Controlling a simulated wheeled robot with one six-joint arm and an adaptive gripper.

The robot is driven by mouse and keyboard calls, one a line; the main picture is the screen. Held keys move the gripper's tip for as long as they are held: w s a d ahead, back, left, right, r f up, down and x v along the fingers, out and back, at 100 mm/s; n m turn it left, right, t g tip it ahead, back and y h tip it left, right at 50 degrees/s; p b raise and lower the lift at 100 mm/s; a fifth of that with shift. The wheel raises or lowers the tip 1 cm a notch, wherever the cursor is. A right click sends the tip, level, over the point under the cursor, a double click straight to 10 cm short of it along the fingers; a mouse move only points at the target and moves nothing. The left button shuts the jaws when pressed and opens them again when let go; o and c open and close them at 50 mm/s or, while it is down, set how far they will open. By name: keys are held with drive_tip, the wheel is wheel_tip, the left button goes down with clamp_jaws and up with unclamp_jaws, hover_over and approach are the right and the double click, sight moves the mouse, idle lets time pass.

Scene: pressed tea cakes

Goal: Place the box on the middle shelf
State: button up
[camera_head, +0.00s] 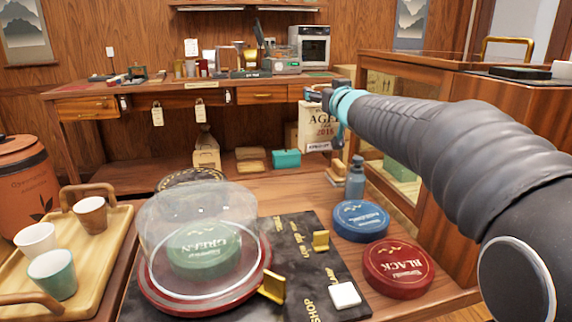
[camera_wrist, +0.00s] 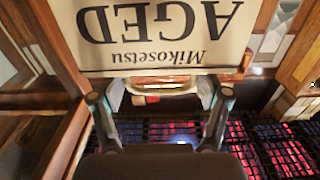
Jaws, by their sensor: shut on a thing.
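A pale box (camera_head: 318,128) with "AGED 2018" printed on it hangs upright just below my gripper (camera_head: 335,98) in the head view. In the wrist view the box (camera_wrist: 155,35) appears upside down, with "Mikosetsu AGED" on its face. A low wooden shelf (camera_head: 225,178) runs under the back counter and holds a paper bag, brown packages and a teal box. A glass-fronted cabinet (camera_head: 395,120) stands right of the box, its inside partly hidden by my arm.
The near table holds a clear dome (camera_head: 200,215) over a green tin, a blue tin (camera_head: 361,220), a red tin (camera_head: 399,267), a blue-grey bottle (camera_head: 355,180) and a wooden tray (camera_head: 95,250) with cups. The back counter (camera_head: 190,86) carries several items. A shelf (camera_head: 245,4) hangs above.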

drive_tip(key=s+a+f+b, duration=0.2)
drive_tip(key=s+a+f, duration=0.3)
drive_tip(key=a+f, duration=0.4)
drive_tip(key=shift+s+f, duration=0.4)
drive_tip(key=shift+f, duration=0.4)
drive_tip(key=o, duration=1.7)
